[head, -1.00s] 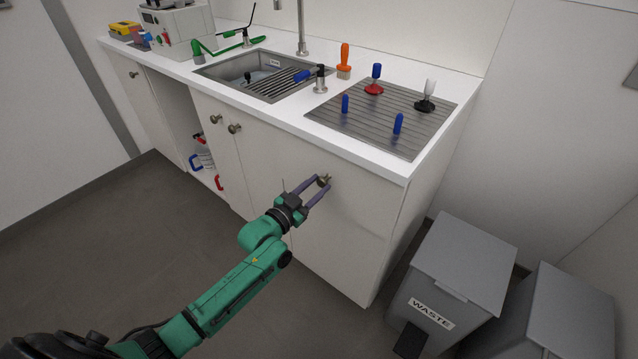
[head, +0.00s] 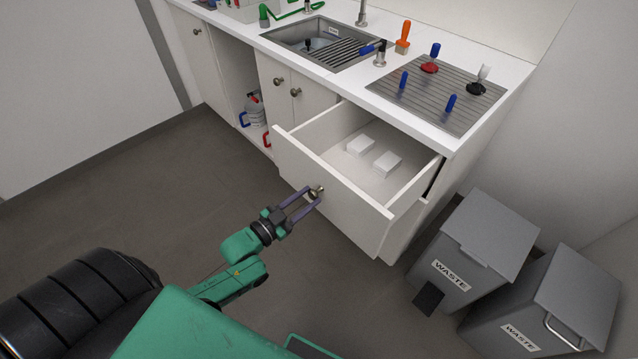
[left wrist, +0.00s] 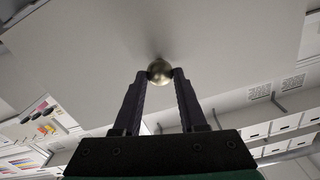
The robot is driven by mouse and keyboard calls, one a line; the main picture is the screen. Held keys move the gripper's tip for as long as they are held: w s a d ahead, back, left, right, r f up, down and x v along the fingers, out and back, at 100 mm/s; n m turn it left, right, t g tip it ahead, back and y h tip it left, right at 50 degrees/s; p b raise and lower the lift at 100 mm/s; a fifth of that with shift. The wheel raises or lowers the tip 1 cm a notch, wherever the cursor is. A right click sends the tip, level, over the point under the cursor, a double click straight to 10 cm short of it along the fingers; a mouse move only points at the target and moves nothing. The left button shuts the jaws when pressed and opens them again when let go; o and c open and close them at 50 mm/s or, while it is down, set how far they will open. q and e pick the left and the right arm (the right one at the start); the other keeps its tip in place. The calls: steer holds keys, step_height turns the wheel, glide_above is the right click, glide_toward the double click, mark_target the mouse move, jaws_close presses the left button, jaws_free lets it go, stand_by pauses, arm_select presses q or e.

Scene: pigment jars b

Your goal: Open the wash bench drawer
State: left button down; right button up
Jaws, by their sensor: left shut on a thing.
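The wash bench drawer (head: 300,163) stands well out from the white bench, below the counter's right part. Two small white boxes lie inside it, one box (head: 360,146) farther left than the other (head: 387,163). My left gripper (head: 314,195) is shut on the round metal knob at the middle of the drawer front. In the left wrist view the knob (left wrist: 160,70) sits between the two fingertips (left wrist: 160,76). My right gripper is not in view.
Two grey waste bins stand right of the drawer, one nearer the bench (head: 482,235) and one farther right (head: 545,300). The counter holds a sink (head: 300,33) and a ribbed draining plate (head: 440,115) with several tools. Open floor lies to the left.

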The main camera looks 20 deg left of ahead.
arm_select(q)
steer(key=p+v, duration=0.2)
steer(key=v, duration=0.8)
steer(key=shift+f+p, duration=0.25)
steer(key=shift+p, duration=0.15)
steer(key=shift+d, duration=0.1)
steer(key=c, duration=0.6)
jaws_free()
steer(key=shift+o, duration=0.7)
steer(key=shift+r, duration=0.1)
steer(key=b+v, duration=0.1)
steer(key=v, duration=1.3)
steer(key=shift+s, duration=0.3)
